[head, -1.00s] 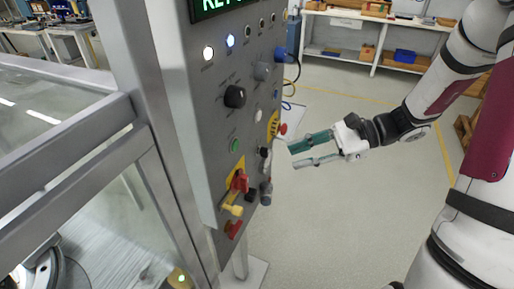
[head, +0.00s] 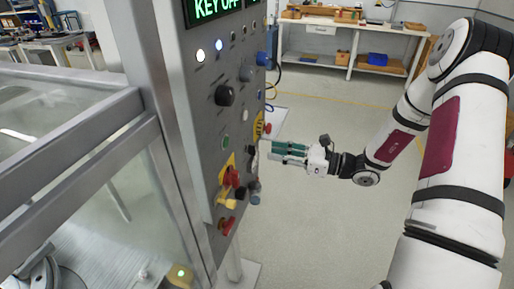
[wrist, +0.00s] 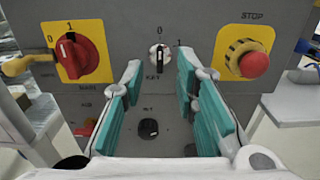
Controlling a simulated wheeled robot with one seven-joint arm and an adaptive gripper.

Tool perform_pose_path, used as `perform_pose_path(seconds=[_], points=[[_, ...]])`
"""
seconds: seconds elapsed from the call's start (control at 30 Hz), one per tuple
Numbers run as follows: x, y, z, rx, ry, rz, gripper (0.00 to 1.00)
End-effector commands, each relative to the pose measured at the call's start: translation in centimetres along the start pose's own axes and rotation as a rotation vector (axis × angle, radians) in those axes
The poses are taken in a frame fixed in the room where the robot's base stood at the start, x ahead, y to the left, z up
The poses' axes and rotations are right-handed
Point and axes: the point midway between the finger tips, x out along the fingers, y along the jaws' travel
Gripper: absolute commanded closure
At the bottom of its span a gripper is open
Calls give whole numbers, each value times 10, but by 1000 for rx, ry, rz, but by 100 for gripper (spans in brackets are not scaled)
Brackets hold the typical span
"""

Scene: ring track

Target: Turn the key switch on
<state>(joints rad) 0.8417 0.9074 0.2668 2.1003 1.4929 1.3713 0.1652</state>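The key switch (wrist: 159,58) is a small silver switch marked KEY on the grey panel, with 0 above it and 1 at its upper right. Its handle stands upright, toward 0. My gripper (wrist: 160,74) is open, its teal-padded fingers on either side of the switch in the wrist view, with a visible gap on both sides. In the head view my gripper (head: 271,149) is close to the panel's right part; I cannot tell whether it touches. The display (head: 217,10) at the panel's top reads KEY OFF.
A red rotary main switch (wrist: 82,54) on a yellow plate is left of the key switch. A red stop button (wrist: 253,63) is to the right. A black knob (wrist: 149,128) is below. The floor (head: 330,220) beside the panel is clear.

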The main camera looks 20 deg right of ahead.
Motion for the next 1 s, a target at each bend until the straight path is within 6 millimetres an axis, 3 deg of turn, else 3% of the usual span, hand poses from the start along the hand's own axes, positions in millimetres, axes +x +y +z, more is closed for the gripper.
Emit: perform_pose_path(seconds=[0.1,0.33,0.77,0.8,0.9,1.0], points=[[24,1,0,0,-1,4,72],[56,1,0,-2,0,3,72],[67,0,0,-1,0,1,72],[67,0,0,-1,0,1,75],[66,0,0,-1,0,1,97],[66,0,0,-1,0,1,100]])
